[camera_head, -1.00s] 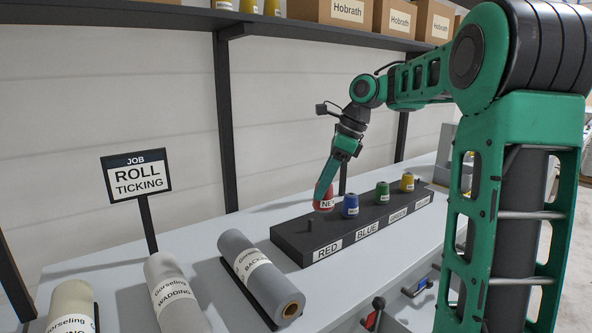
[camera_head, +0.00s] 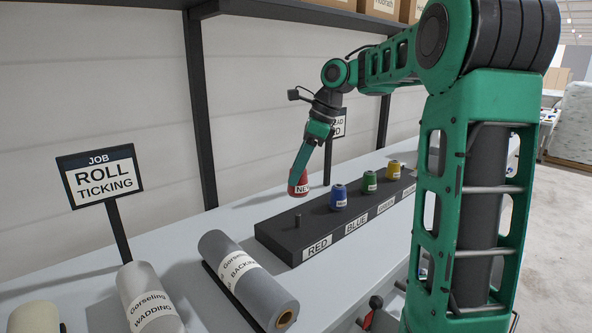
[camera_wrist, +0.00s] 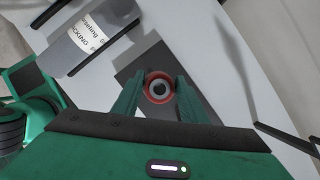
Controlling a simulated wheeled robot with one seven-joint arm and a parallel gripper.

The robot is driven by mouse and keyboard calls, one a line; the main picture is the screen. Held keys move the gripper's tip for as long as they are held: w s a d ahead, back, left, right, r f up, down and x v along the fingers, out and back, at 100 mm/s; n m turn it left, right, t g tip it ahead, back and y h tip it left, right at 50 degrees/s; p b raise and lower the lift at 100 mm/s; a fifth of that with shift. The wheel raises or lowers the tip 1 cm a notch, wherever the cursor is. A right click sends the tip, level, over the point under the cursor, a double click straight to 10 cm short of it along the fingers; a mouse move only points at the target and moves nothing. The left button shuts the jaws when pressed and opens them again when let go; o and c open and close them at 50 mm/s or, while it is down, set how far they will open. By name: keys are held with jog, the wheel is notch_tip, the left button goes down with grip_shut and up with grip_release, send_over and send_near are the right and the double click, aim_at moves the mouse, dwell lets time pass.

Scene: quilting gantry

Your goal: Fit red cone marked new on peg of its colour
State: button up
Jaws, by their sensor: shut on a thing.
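My gripper (camera_head: 299,178) is shut on the red cone (camera_head: 298,189), whose white label reads "NE" with the rest cut off. The cone hangs upright above the rack, apart from it. In the head view it appears straight above the bare grey peg (camera_head: 298,220) behind the RED label (camera_head: 317,247). In the wrist view the red cone (camera_wrist: 147,88) shows end-on between both fingers, over the dark rack (camera_wrist: 128,72). The peg cannot be made out there.
Blue (camera_head: 339,198), green (camera_head: 369,182) and yellow (camera_head: 393,171) cones stand on the black rack (camera_head: 283,233) to the right. A grey backing roll (camera_head: 250,280) lies in front on the left. A job sign (camera_head: 100,176) reads "ROLL TICKING". A shelf (camera_head: 258,8) runs overhead.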

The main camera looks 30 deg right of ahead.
aim_at(297, 188)
jog(key=shift+f, duration=2.65)
jog(key=shift+s, duration=0.15)
jog(key=shift+f, duration=2.5)
jog(key=o, duration=1.2)
jog(key=v, duration=1)
jog(key=shift+d+r, duration=0.15)
jog(key=shift+r, duration=0.15)
